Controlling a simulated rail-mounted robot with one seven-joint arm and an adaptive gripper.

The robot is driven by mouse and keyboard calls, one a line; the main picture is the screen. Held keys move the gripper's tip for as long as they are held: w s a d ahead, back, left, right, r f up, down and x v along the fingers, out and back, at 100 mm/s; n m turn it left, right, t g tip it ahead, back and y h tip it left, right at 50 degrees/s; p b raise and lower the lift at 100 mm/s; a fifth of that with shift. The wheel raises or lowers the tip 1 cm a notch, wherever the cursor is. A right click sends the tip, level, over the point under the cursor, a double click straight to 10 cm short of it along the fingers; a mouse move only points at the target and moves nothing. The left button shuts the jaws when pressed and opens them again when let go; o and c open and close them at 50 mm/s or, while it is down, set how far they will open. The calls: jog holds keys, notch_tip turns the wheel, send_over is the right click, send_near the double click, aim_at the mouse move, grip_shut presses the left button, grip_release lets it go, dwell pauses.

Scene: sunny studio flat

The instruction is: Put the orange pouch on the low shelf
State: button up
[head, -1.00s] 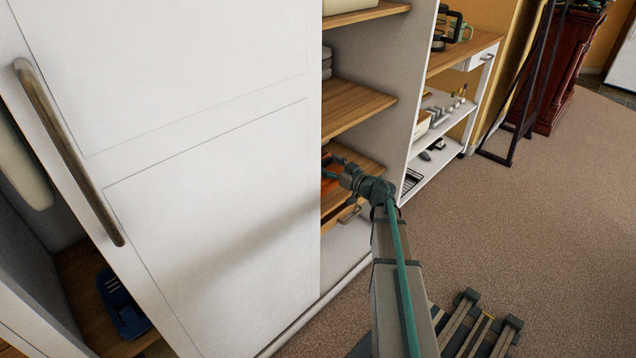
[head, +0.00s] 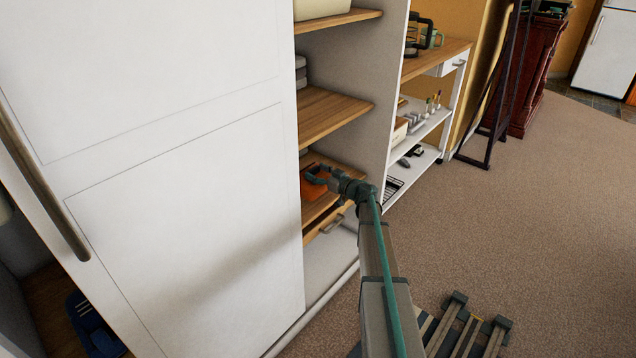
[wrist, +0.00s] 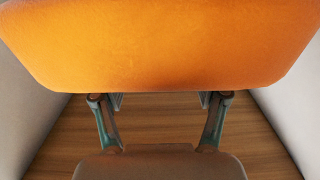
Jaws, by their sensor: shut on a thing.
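The orange pouch (head: 312,187) is at the low wooden shelf (head: 345,176) of the white cabinet, partly hidden by the door and my gripper. My gripper (head: 318,174) reaches into the cabinet at that level and is shut on the pouch. In the wrist view the pouch (wrist: 160,45) fills the top of the picture, with the fingers (wrist: 160,100) at its near edge. Wooden shelf boards (wrist: 160,125) show beneath it. I cannot tell whether the pouch touches the shelf.
The white sliding door (head: 180,190) covers the cabinet's left part. A white side unit (head: 425,130) stands to the right. The carpet (head: 520,220) is open at right.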

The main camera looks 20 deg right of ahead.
jog(key=f, duration=0.1)
jog(key=f+b, duration=0.1)
jog(key=f, duration=0.1)
jog(key=w+f, duration=0.1)
jog(key=shift+d+f+b, duration=0.3)
jog(key=shift+d+b, duration=0.05)
jog(key=shift+d, duration=0.05)
jog(key=shift+r, duration=0.1)
jog(key=o, duration=1.5)
jog(key=p+v, duration=0.2)
jog(key=v, duration=1)
